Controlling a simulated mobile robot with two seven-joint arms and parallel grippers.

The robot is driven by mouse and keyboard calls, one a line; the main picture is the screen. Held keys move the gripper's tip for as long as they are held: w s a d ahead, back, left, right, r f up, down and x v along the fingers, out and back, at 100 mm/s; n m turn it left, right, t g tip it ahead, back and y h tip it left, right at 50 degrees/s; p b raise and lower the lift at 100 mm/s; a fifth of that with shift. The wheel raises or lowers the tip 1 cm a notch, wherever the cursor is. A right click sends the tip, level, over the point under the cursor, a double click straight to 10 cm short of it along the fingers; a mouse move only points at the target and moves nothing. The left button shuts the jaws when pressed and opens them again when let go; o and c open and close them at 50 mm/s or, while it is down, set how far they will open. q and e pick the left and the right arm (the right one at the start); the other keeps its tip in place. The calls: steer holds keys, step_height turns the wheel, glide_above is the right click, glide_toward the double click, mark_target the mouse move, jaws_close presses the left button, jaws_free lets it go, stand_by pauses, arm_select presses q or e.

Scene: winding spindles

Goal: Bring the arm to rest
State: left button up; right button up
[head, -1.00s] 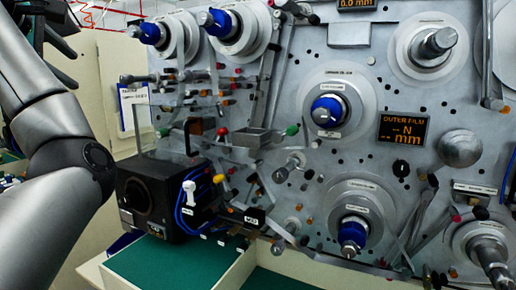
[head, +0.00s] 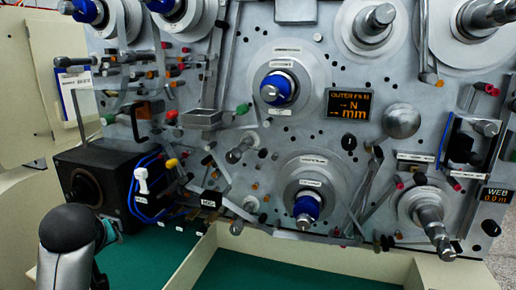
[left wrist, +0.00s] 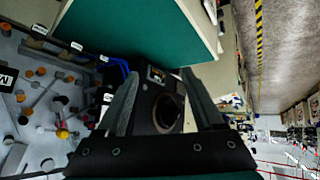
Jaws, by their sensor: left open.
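My left arm (head: 68,245) is at the lower left of the head view, in front of the black box and the green work surface. Its gripper is not clearly seen there. In the left wrist view my left gripper (left wrist: 160,76) shows two dark fingers spread apart with nothing held between them. The black box (left wrist: 165,110) with a round opening shows behind the fingers. My right arm and gripper are in neither view.
The grey machine panel (head: 225,90) with spindles, blue-capped hubs and rollers fills most of the head view. The black box (head: 95,180) stands at its lower left. A green work surface (head: 250,270) with pale dividers lies below. A floor aisle (left wrist: 275,50) shows in the wrist view.

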arm_select(q)
steer(key=s+d+f+m+g+h, duration=0.1)
steer(key=s+d+f+m, duration=0.2)
steer(key=s+d+f, duration=0.3)
steer(key=s+d+f+m+g+h, duration=0.1)
steer(key=s+d+f+m, duration=0.25)
steer(key=s+f, duration=0.4)
steer(key=s+d+f+m+g+h, duration=0.1)
steer(key=s+d+f+m, duration=0.2)
steer(key=s, duration=0.4)
steer(key=s+d+f+m+g+h, duration=0.1)
steer(key=s+d+f+h, duration=0.1)
steer(key=s+d, duration=0.35)
step_height(320, 180, down, 28)
steer(key=s+g+b, duration=0.1)
steer(key=s+b, duration=0.1)
steer(key=b, duration=0.4)
steer(key=s+a+f+b, duration=0.1)
steer(key=s+f+b, duration=0.1)
steer(key=s+f, duration=0.6)
steer(key=s+a+f+g+b, duration=0.1)
steer(key=s+a+f+b, duration=0.1)
steer(key=s+f, duration=0.5)
step_height(320, 180, down, 5)
steer(key=shift+s+a+r+g+y+b, duration=0.1)
steer(key=shift+s+a+g+y+b, duration=0.2)
steer(key=shift+b, duration=0.55)
